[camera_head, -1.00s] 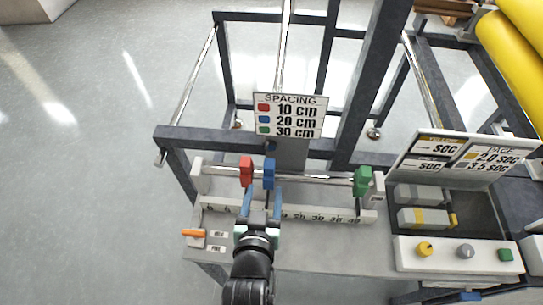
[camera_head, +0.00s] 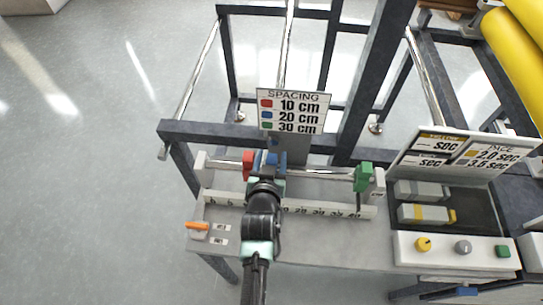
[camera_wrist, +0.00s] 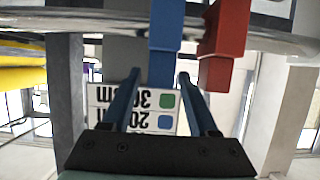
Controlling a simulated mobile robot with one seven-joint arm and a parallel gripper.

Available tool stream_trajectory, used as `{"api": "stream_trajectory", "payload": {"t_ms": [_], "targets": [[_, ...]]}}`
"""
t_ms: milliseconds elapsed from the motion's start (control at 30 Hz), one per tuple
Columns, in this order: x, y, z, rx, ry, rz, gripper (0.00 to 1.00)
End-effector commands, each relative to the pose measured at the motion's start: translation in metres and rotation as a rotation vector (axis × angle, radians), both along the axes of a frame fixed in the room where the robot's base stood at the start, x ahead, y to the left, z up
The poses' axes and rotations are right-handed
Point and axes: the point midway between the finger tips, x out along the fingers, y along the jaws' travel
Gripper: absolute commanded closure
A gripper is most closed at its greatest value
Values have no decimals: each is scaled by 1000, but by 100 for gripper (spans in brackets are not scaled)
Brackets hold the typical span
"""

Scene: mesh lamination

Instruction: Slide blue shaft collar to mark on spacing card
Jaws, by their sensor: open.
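The blue shaft collar (camera_head: 271,157) sits on a horizontal rod, just right of the red collar (camera_head: 247,165). The green collar (camera_head: 363,177) is near the rod's right end. The spacing card (camera_head: 293,110) stands behind, listing red 10 cm, blue 20 cm, green 30 cm. My gripper (camera_head: 268,171) is at the blue collar from the front and hides part of it. In the wrist view, my open gripper (camera_wrist: 160,76) has its two fingertips at either side of the blue collar's (camera_wrist: 165,30) end. The red collar (camera_wrist: 226,40) is close beside the right finger.
A numbered ruler strip (camera_head: 325,209) runs in front of the rod; my arm covers part of it. An orange lever (camera_head: 198,226) is at the table's left. A control panel (camera_head: 440,252) with knobs and grey blocks (camera_head: 422,214) stand at the right.

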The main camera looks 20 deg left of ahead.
Motion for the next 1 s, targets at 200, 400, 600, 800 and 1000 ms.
{"api": "stream_trajectory", "payload": {"t_ms": [200, 400, 600, 800, 1000], "targets": [[1, 0, 0, 0, -1, 0, 40], [1, 0, 0, 0, 0, 0, 69], [0, 0, 0, 0, 0, 0, 100], [0, 0, 0, 0, 0, 0, 100], [0, 0, 0, 0, 0, 0, 100]]}}
